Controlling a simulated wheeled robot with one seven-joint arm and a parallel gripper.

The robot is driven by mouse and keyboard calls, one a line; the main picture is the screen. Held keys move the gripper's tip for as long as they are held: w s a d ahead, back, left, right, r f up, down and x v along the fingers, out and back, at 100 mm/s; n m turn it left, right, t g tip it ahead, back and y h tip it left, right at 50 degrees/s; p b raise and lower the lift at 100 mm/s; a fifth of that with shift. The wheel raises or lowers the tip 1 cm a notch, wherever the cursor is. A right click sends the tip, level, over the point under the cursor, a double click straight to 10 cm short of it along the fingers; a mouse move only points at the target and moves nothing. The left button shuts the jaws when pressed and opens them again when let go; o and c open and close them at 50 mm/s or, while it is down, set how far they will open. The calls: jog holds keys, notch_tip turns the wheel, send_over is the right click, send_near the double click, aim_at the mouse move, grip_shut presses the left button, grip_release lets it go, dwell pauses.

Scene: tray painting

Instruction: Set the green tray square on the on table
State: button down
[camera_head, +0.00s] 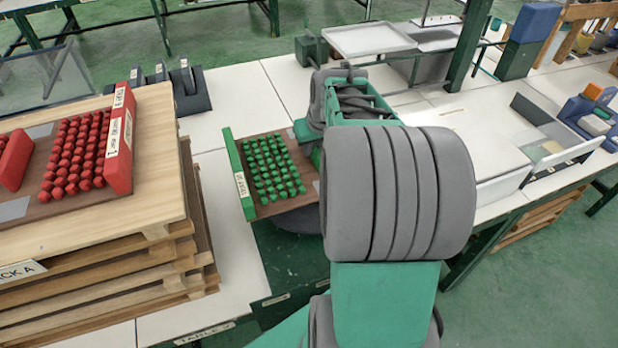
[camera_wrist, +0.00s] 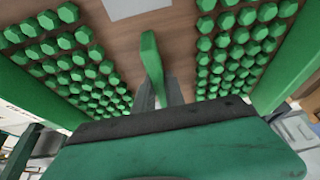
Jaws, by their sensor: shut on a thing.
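The green tray (camera_head: 236,162) is in the head view left of my arm. It has a brown base, a green side wall with a white label and rows of green knobs. It lies slightly turned against the table edges, over or on the white table (camera_head: 235,240); I cannot tell if it touches. In the wrist view the tray base (camera_wrist: 185,45) fills the upper part, with knobs on both sides of a green middle handle (camera_wrist: 150,55). My gripper (camera_wrist: 158,92) is shut on that handle. My arm hides the tray's right part in the head view.
A wooden pallet stack (camera_head: 160,215) carrying a red tray (camera_head: 118,140) stands close on the left. Dark stands (camera_head: 188,90) are behind it. A grey tray (camera_head: 367,40) is at the back. White table top (camera_head: 285,80) is clear behind the green tray.

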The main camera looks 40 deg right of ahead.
notch_tip(320, 180, down, 8)
jog(key=shift+f+p, duration=0.1)
jog(key=shift+p, duration=0.3)
jog(key=shift+f, duration=0.1)
jog(key=c, duration=1.9)
grip_release()
jog(key=shift+f, duration=0.25)
jog(key=o, duration=0.5)
jog(key=shift+s+r, duration=0.1)
